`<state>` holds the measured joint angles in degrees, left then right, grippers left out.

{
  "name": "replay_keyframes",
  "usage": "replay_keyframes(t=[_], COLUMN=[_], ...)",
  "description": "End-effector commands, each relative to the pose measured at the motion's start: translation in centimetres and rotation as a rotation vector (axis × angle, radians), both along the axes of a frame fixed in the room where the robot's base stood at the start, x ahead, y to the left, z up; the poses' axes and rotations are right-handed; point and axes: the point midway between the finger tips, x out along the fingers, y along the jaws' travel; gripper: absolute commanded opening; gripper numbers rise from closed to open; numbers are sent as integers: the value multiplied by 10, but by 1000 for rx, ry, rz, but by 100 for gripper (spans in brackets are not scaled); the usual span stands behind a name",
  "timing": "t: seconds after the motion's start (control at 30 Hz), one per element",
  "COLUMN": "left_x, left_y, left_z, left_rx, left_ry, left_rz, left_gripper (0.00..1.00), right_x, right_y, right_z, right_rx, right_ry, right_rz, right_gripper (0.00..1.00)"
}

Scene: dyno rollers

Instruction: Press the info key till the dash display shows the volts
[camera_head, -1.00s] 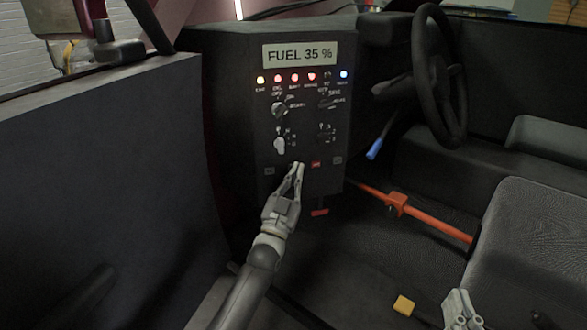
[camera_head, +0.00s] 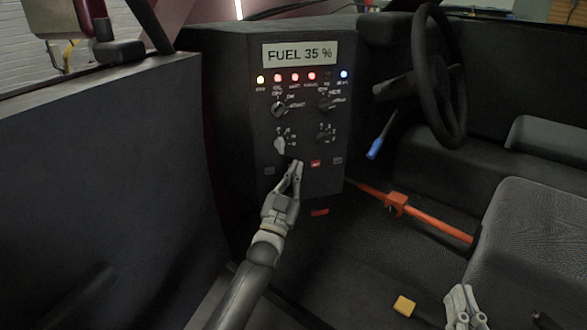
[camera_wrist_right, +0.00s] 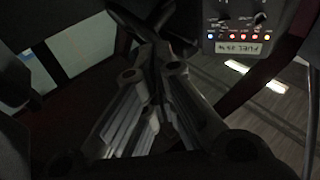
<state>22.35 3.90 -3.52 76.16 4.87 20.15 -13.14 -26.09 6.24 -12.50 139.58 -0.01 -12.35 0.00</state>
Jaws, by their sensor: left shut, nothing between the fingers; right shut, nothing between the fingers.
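The dash display (camera_head: 299,54) reads "FUEL 35 %" at the top of the dark dash panel (camera_head: 240,110). It also shows upside down in the right wrist view (camera_wrist_right: 246,62). My left gripper (camera_head: 296,163) is shut and empty, its fingertips at the lower middle of the panel, between a dark grey key (camera_head: 269,171) and a red key (camera_head: 316,164). The fingertips cover whatever lies behind them; I cannot tell if they touch it. Key labels are too small to read. My right gripper (camera_head: 459,290) is shut and empty, low beside the seat.
A row of lamps (camera_head: 294,77) and several knobs (camera_head: 280,105) sit on the panel. An orange bar (camera_head: 430,223) crosses the floor before the seat (camera_head: 530,240). A steering wheel (camera_head: 438,80) and blue-tipped lever (camera_head: 375,148) are at right. A yellow block (camera_head: 404,305) lies below.

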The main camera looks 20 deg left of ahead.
Motion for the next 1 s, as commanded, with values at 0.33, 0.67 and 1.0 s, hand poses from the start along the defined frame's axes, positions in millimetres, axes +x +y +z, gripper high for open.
replay_keyframes(t=[0.33,0.67,1.0], left_x=[2,3,5], left_y=[1,2,3], left_z=[0,0,0], left_rx=[0,0,0], left_ry=[0,0,0], left_rz=[0,0,0], left_gripper=[0,0,0], right_x=[0,-1,-2], right_y=[1,1,1], right_z=[3,8,11], right_rx=[5,11,17], right_ry=[-18,-44,-62], right_rz=[1,3,4], right_gripper=[0,0,0])
